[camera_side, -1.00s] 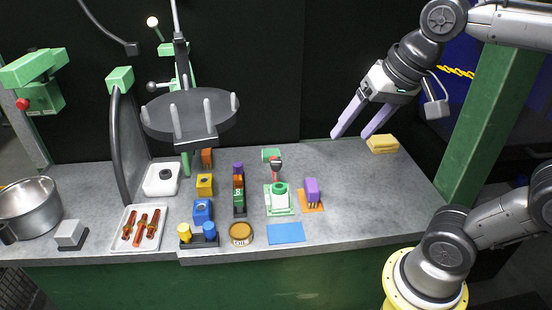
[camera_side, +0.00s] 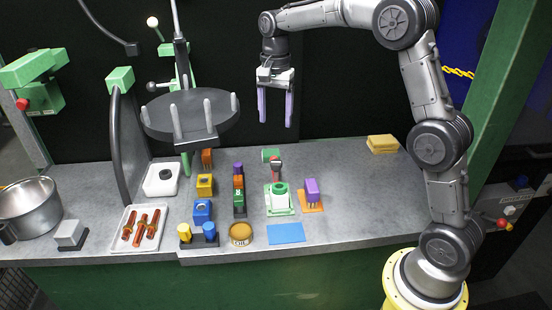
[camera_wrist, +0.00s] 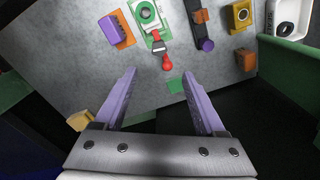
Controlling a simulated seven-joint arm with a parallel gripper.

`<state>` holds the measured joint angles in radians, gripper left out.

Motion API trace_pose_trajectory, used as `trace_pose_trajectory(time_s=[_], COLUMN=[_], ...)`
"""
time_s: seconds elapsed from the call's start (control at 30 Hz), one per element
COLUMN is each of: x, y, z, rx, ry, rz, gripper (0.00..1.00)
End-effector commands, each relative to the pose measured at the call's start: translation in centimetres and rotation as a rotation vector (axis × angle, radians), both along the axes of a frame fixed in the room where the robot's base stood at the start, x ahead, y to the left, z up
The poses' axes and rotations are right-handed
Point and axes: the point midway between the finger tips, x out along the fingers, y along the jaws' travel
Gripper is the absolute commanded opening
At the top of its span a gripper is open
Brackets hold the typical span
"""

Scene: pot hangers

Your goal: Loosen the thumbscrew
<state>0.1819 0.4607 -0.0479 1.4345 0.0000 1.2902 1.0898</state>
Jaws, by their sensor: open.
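My gripper (camera_side: 276,122) is open and empty, pointing down above the back of the bench, to the right of the round dark rack. Its two purple fingers also show in the wrist view (camera_wrist: 159,75), with nothing between them. I cannot tell for certain which part is the thumbscrew. A small dark knob (camera_side: 152,87) sticks out left of the rack's post, below a lever with a white ball (camera_side: 152,21). A red knob (camera_side: 22,104) sits on the green clamp (camera_side: 40,97) at the far left. My gripper is well apart from all of these.
The round rack (camera_side: 190,112) with upright pegs stands left of my gripper. Below are a green fixture (camera_side: 278,198) with a red-knobbed lever, a purple block (camera_side: 312,190), and several coloured blocks. A yellow sponge (camera_side: 382,144) lies at the back right. The bench's right part is clear.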

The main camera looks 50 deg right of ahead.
Motion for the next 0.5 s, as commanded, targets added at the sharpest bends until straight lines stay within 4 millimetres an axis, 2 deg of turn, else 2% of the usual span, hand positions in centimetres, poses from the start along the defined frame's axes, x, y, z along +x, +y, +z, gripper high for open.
trace_pose_trajectory(time_s=[0.17,0.5], x=[-0.1,-0.2], y=[-0.2,-0.2], z=[-1.7,-8.1], rx=[0.002,0.002], ry=[0.008,0.01], rz=[-0.004,-0.003], gripper=[0.72,0.72])
